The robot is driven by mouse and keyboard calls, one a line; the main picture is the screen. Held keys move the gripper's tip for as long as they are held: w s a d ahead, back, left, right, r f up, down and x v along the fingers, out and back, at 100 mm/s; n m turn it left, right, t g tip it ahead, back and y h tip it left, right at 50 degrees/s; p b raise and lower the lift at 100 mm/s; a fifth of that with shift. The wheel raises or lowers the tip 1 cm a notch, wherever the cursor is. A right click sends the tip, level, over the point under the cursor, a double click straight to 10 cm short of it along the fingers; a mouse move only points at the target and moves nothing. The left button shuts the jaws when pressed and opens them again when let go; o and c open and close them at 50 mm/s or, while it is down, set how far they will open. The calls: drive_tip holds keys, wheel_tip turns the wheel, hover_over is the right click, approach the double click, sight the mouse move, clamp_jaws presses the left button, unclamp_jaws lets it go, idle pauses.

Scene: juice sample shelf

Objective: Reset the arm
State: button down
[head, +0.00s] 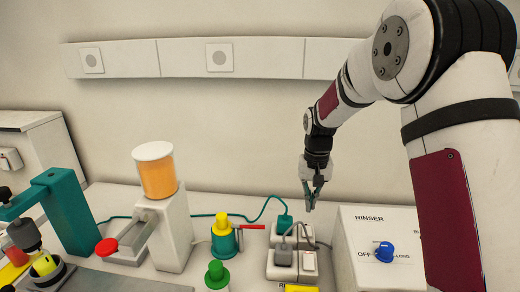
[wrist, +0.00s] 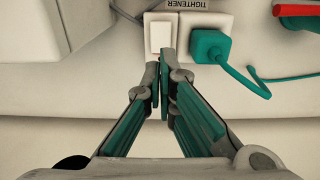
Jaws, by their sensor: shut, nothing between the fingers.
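My gripper (head: 313,198) hangs from my arm above the back of the bench, pointing down, over the power strip (head: 284,273). In the wrist view my gripper (wrist: 161,82) has its two teal-lined fingers closed together at the tips with nothing between them. Below the fingertips in that view are a white switch (wrist: 160,37) and a teal plug (wrist: 208,46) with its cord. I cannot tell whether the fingertips touch the strip; in the head view they appear above it.
A white rinser box (head: 366,225) with a blue knob (head: 384,252) stands right of my gripper. To the left are a yellow-and-teal pot with a red handle (head: 224,238), a green-topped item (head: 216,272), a dispenser with an orange container (head: 157,175) and a teal press (head: 72,210).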

drive_tip(key=s+r+t, duration=0.1)
drive_tip(key=s+r, duration=0.7)
drive_tip(key=r, duration=0.3)
drive_tip(key=s+r+n+t, duration=0.1)
drive_tip(key=s+r+t, duration=0.1)
drive_tip(key=s, duration=1)
drive_tip(key=s+r+n+t, duration=0.1)
drive_tip(key=s+r, duration=0.3)
drive_tip(key=s, duration=0.8)
drive_tip(key=shift+s+r+t, duration=0.35)
drive_tip(key=shift+t, duration=0.25)
